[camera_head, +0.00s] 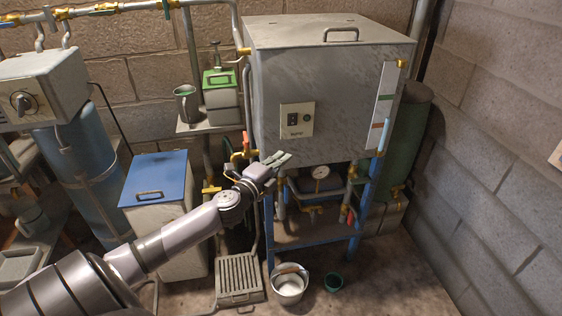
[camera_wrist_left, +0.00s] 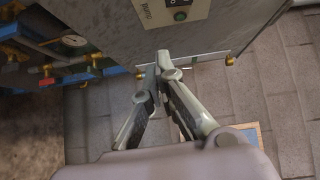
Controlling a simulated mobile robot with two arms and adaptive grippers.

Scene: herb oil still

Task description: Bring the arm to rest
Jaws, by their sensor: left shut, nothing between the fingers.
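My left arm comes in from the lower left in the head view and reaches toward the front of the large grey metal tank (camera_head: 325,90). My left gripper (camera_head: 283,160) is at the tank's lower front edge, below the small control panel (camera_head: 297,120). In the left wrist view, the two fingers of my left gripper (camera_wrist_left: 163,62) come together at the tips with nothing between them, close to the tank (camera_wrist_left: 110,30). I cannot tell whether they touch it. My right gripper is in neither view.
A brass valve with a red handle (camera_head: 245,145) is just left of the gripper. A blue-lidded bin (camera_head: 157,180) stands left, near the forearm. A round gauge (camera_head: 320,171) sits under the tank. Floor at lower right is clear.

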